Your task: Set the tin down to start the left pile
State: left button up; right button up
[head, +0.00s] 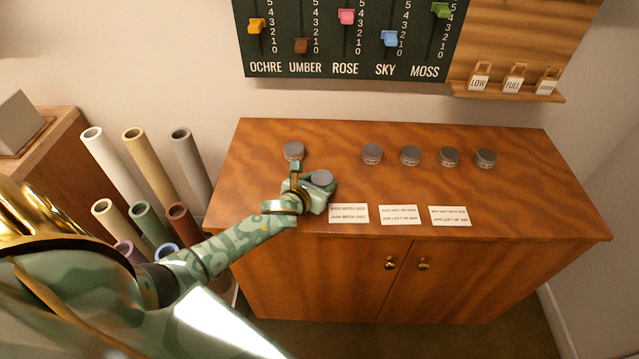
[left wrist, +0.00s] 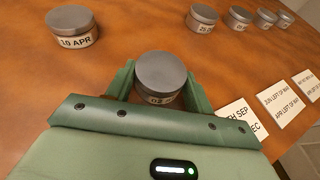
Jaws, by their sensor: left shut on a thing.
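My left gripper (head: 316,186) is shut on a grey round tin (head: 321,177) over the left part of the wooden cabinet top (head: 400,185). In the left wrist view the held tin (left wrist: 161,73) sits upright between the two green fingers, its label mostly hidden. I cannot tell whether its base touches the wood. Another tin (head: 293,150) stands just behind and left of it; in the left wrist view this tin (left wrist: 72,28) reads "10 APR". Several more tins (head: 410,155) stand apart in a row along the back, to the right. My right gripper is not in view.
Three white cards with printed text lie along the front: a left one (head: 348,213), a middle one (head: 398,215) and a right one (head: 449,216). A slider board (head: 345,70) hangs behind. Upright coloured tubes (head: 150,165) stand left of the cabinet. The right end is bare.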

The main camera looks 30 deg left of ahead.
pick_arm(q)
jog(key=shift+f, duration=0.2)
jog(key=o, duration=1)
jog(key=shift+r, duration=0.1)
jog(key=shift+r, duration=0.2)
jog(key=p+v, duration=0.3)
jog(key=v, duration=0.9)
